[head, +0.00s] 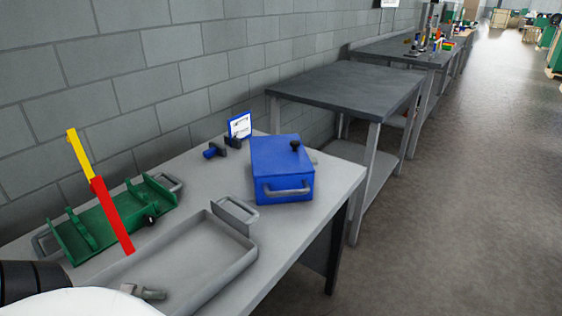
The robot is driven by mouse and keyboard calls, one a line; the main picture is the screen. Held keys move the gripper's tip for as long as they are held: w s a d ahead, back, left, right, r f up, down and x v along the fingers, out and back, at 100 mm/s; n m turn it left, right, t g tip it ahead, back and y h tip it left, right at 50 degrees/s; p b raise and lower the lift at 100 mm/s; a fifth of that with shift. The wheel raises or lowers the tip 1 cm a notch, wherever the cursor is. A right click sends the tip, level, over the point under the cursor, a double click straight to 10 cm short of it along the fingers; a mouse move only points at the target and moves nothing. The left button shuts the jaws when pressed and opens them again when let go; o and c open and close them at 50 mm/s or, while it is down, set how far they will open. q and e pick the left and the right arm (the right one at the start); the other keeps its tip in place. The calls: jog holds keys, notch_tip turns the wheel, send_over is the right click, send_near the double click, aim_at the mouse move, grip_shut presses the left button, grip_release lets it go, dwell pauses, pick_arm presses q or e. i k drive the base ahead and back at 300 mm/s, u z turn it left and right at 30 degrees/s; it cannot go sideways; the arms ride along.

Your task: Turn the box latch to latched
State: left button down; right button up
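A blue box (275,160) with a closed lid stands at the far right end of the near grey table. A dark knob (295,146) sits on its top, toward the right side; it may be the latch, but its turned position is too small to tell. A grey handle (287,191) is on the box's front face. Parts of my own arm show at the lower left corner, well away from the box.
A grey tray (165,268) with end handles lies in front of the box. A green fixture (115,222) with a raised red and yellow lever (110,215) stands at left. Blue-black parts (215,151) and a small framed sign (239,125) are behind. The floor at right is clear.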

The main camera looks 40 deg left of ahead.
aim_at(314, 162)
jog(key=z, duration=0.2)
jog(key=i, duration=1.75)
jog(key=u, duration=2.45)
